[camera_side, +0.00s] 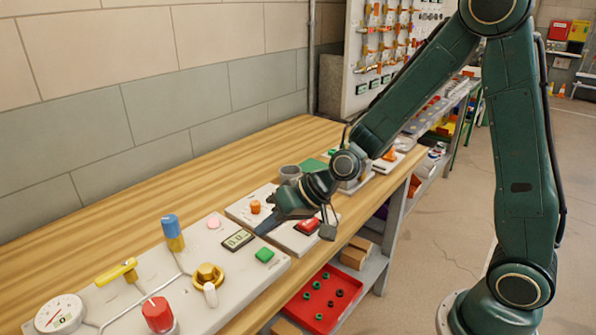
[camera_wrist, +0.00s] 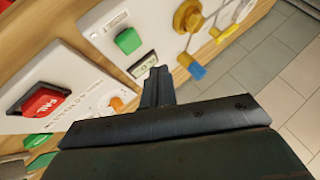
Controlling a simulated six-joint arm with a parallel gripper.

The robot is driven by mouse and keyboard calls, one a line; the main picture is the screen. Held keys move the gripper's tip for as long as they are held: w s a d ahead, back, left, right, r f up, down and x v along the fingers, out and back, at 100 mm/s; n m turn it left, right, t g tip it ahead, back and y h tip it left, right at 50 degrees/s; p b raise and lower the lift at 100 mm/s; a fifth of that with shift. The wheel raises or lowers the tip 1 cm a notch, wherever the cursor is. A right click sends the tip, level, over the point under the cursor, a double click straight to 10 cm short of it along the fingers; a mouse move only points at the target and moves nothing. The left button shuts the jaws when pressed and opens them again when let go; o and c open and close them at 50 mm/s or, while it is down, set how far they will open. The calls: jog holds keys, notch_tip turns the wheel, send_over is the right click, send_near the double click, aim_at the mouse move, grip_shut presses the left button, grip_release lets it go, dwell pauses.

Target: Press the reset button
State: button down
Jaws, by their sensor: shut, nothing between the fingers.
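No label reading "reset" is legible on any button. A green square button (camera_side: 264,255) sits on the near right edge of a pale valve panel (camera_side: 227,283); it also shows in the wrist view (camera_wrist: 128,40). A pale pink round button (camera_side: 213,222) is near the valve panel's back edge. My gripper (camera_side: 261,233) is shut and empty, its tips beside the small display (camera_wrist: 142,63). Whether they touch anything I cannot tell.
The valve panel also carries a yellow knob (camera_side: 207,274), a blue-topped handle (camera_side: 173,230), a yellow lever (camera_side: 117,272), a red knob (camera_side: 158,315) and a gauge (camera_side: 60,314). An orange knob (camera_side: 255,207) stands behind my gripper. The wooden bench (camera_side: 150,222) is clear along the wall.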

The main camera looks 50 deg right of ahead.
aim_at(270, 253)
jog(key=shift+f, duration=1.65)
jog(key=shift+f, duration=0.15)
dwell(0.9)
jog(key=shift+f, duration=0.25)
jog(key=shift+f, duration=0.5)
dwell(1.1)
jog(key=shift+r, duration=0.95)
jog(key=shift+r, duration=0.15)
jog(key=shift+r, duration=2.35)
